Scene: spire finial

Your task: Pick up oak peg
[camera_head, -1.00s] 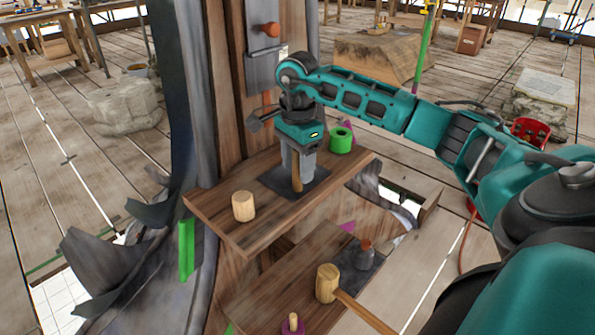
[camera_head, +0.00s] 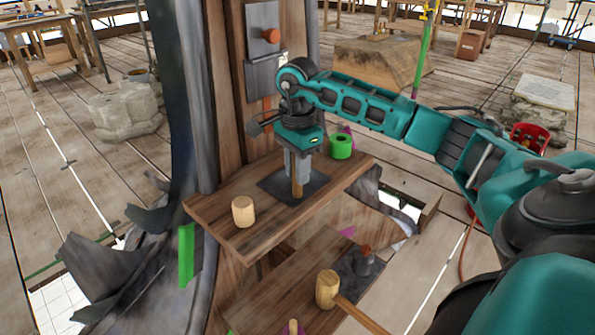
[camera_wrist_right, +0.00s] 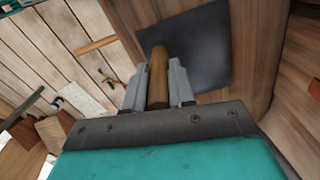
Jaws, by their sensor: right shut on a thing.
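The oak peg (camera_head: 297,189) is a brown wooden rod standing about upright over the dark square pad on the upper wooden shelf. My right gripper (camera_head: 297,178) comes down from above and is shut on the peg. In the right wrist view the peg (camera_wrist_right: 158,75) sits between the two grey fingers of my right gripper (camera_wrist_right: 159,85), its far end over the dark pad (camera_wrist_right: 200,50). I cannot tell if its lower end touches the pad. My left gripper is not in view.
A pale wooden cylinder (camera_head: 243,211) and a green ring (camera_head: 341,146) stand on the upper shelf (camera_head: 225,235). A mallet (camera_head: 328,289) and a grey object with an orange top (camera_head: 366,259) are on the lower shelf. A tall wooden post rises behind.

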